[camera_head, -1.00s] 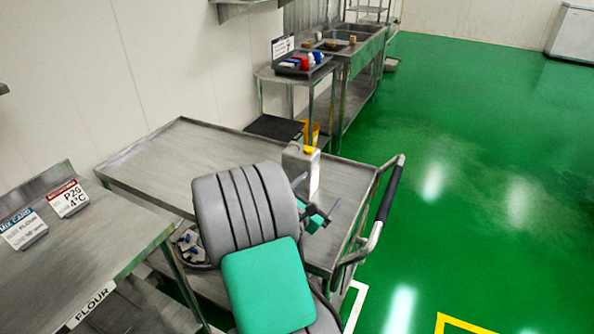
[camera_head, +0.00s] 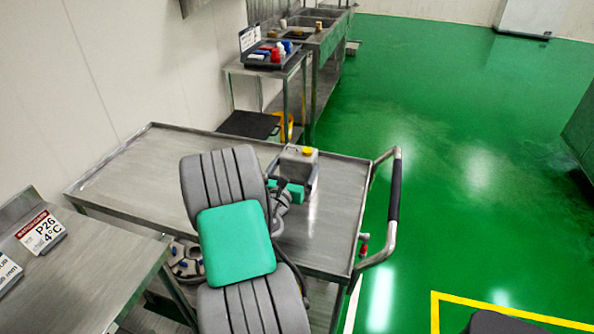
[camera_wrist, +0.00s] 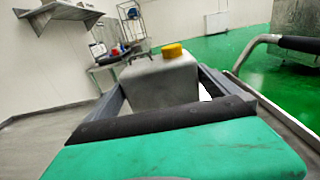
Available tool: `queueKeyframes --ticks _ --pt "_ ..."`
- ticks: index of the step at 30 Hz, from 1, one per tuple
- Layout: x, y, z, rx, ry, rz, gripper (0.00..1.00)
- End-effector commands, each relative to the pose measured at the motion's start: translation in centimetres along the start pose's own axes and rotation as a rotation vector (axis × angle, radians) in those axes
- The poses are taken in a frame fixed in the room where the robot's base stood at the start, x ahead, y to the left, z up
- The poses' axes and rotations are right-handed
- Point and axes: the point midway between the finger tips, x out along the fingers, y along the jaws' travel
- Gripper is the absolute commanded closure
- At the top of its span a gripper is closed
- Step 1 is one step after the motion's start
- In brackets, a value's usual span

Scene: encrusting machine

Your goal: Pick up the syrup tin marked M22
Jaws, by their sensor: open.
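A grey metal tin with a yellow cap (camera_head: 299,160) stands upright on the steel cart (camera_head: 140,165), near its right end. It also shows in the wrist view (camera_wrist: 160,82). No marking can be read on it, so I cannot tell whether it is M22. My gripper (camera_wrist: 163,92) is open, with its fingers reaching along both sides of the tin. I cannot tell whether either finger touches it. In the head view my gripper (camera_head: 292,186) is at the tin's near side, partly hidden by my arm.
The cart has a raised rim and a push handle (camera_head: 395,200) at right. A table with a P26 sign (camera_head: 40,232) is at near left. A tray of red, white and blue items (camera_head: 272,57) stands behind, by the sinks.

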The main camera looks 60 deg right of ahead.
Motion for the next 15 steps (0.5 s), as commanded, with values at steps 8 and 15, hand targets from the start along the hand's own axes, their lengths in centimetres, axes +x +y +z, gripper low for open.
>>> queueKeyframes --ticks 8,15 --pt "4.0 -0.2 0.2 0.001 -0.001 -0.005 0.0" --pt "6.4 -0.3 0.0 0.0 0.001 -0.004 0.0"
